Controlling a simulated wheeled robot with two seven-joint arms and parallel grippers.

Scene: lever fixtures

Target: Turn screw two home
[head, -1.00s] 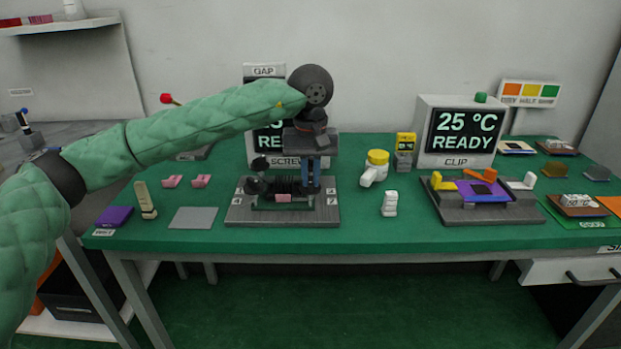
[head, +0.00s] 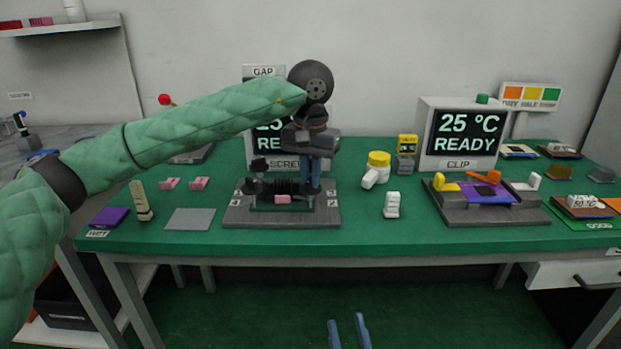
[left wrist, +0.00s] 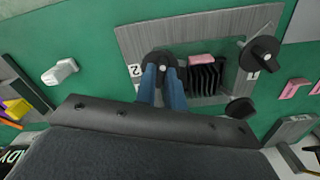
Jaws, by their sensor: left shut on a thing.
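The screw fixture (head: 235,215) is a grey plate with a black ribbed part (left wrist: 207,78) and a pink block (head: 283,199) in its middle. Screw two's black knob (left wrist: 163,58) is at the plate's end marked 2. My left gripper (head: 309,188) points down there, its blue fingers shut on the knob, which they partly hide. Screw one's black knob (left wrist: 262,54) stands free at the end marked 1. My right gripper (head: 346,318) shows only as two blue fingertips, apart and empty, low in the head view before the table.
A screen (head: 264,145) behind the fixture is partly hidden by my left arm. A yellow-capped white bottle (head: 377,168) and a white part (head: 392,205) stand to the right. The clip fixture (head: 485,210) is farther right. A grey pad (head: 190,219) lies left.

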